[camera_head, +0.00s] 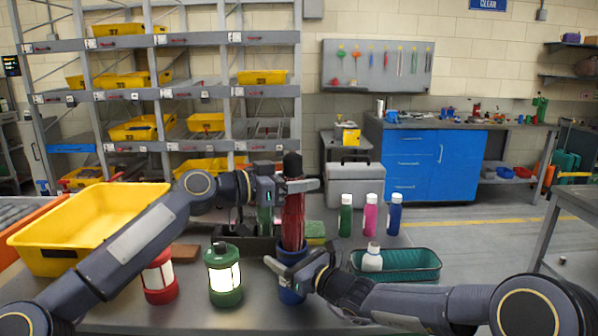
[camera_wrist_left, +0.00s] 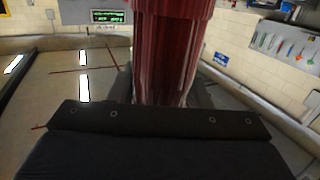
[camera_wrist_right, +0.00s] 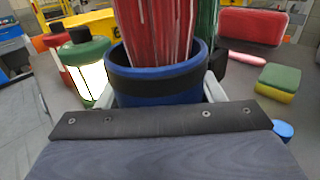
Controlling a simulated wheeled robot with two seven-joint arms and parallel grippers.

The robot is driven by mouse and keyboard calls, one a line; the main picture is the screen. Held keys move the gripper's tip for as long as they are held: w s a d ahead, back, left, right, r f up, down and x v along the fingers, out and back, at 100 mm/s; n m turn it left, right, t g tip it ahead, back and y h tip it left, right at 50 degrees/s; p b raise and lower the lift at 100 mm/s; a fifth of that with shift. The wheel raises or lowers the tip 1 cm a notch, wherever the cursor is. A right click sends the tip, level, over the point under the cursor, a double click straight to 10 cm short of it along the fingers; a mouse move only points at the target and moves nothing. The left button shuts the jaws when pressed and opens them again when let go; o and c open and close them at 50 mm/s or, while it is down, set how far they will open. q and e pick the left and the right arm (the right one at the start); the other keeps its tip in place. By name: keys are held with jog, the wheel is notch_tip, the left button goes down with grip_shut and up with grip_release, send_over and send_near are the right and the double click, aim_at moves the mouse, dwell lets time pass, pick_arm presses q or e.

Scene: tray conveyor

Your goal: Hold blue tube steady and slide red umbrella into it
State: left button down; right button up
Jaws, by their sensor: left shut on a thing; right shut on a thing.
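The red umbrella (camera_head: 293,215) stands upright in the head view, with its dark end up. My left gripper (camera_head: 293,186) is shut on its upper part; the umbrella also fills the middle of the left wrist view (camera_wrist_left: 166,50). The blue tube (camera_head: 291,290) stands below it on the table, and my right gripper (camera_head: 290,272) is shut on it. In the right wrist view, the umbrella's lower end (camera_wrist_right: 158,30) is inside the mouth of the blue tube (camera_wrist_right: 155,97), which has a black band. How deep the umbrella reaches is hidden by the tube wall.
A red lantern (camera_head: 160,278) and a green lantern (camera_head: 223,276) stand left of the tube. A green basket (camera_head: 425,262) with a white bottle (camera_head: 372,258) is at right. Several bottles stand behind it. A sponge (camera_head: 316,232) lies behind the umbrella. A yellow bin (camera_head: 60,232) is at far left.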

aim_at(299, 231)
pick_arm(q)
jog(key=shift+f, duration=5.55)
jog(key=shift+f, duration=0.55)
jog(key=c, duration=0.9)
grip_release()
jog(key=shift+o, duration=1.1)
jog(key=shift+r, duration=0.2)
jog(key=v, duration=1.2)
pick_arm(e)
jog(key=o, duration=1.1)
